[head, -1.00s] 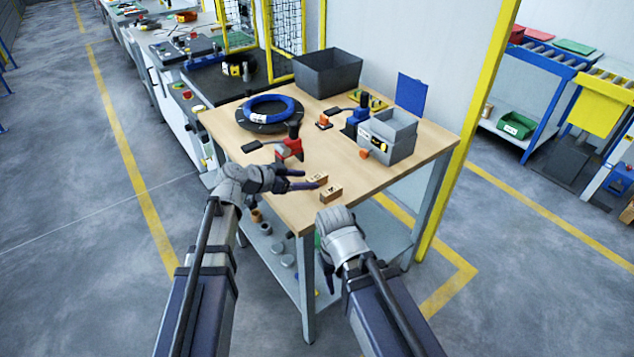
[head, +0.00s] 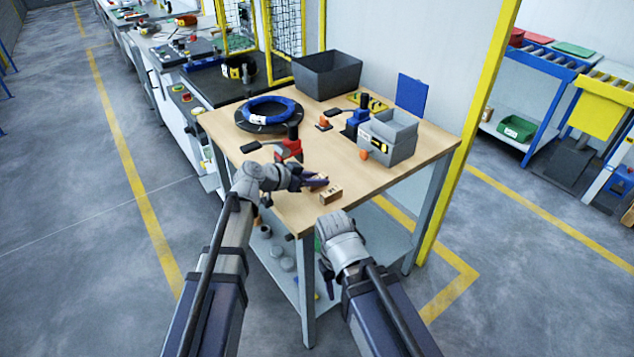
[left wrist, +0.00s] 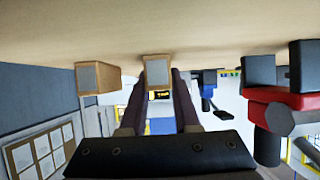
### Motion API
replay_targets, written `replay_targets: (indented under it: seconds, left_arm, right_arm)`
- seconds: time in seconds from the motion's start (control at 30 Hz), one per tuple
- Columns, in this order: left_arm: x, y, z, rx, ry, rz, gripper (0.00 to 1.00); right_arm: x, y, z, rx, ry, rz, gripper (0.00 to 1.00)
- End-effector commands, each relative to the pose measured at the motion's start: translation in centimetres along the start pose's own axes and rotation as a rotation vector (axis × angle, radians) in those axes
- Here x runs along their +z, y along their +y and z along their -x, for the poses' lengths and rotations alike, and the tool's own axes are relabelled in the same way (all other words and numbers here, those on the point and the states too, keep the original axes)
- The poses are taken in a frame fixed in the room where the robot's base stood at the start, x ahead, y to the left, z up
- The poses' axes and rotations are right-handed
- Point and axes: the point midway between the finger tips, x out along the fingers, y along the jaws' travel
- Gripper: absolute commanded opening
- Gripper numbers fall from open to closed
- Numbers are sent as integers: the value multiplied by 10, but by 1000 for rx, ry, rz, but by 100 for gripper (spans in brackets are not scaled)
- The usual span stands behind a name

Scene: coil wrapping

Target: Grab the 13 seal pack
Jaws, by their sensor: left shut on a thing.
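Two small tan seal packs lie side by side near the table's front corner. The rear pack (head: 317,187) is between the fingers of my left gripper (head: 316,180), which is shut on it. In the left wrist view this pack (left wrist: 157,70) shows its grey end between the two dark fingers, close against the tabletop. The other pack (head: 331,194) stands free just in front and to the right; it also shows in the left wrist view (left wrist: 98,77). The printed numbers are too small to read. My right gripper (head: 328,282) hangs low beside the table, mostly hidden by its wrist.
On the wooden table (head: 365,190) are a red tape dispenser (head: 289,147), a blue dispenser (head: 356,120), a blue coil (head: 268,108), a grey bin (head: 390,134) and a large dark bin (head: 328,72). The front right of the tabletop is clear.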

Motion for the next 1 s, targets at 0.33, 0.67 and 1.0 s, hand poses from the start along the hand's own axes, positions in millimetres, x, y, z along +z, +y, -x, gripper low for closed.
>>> replay_targets:
  seconds: [0.33, 0.67, 1.0]
  left_arm:
    - [0, 0, 0, 0, 0, 0, 0]
    - [0, 0, 0, 0, 0, 0, 0]
    - [-16, 0, 8, 0, 0, 0, 0]
  right_arm:
    - [0, 0, 0, 0, 0, 0, 50]
    - [0, 0, 0, 0, 0, 0, 50]
    - [1, 2, 18, 0, 0, 0, 50]
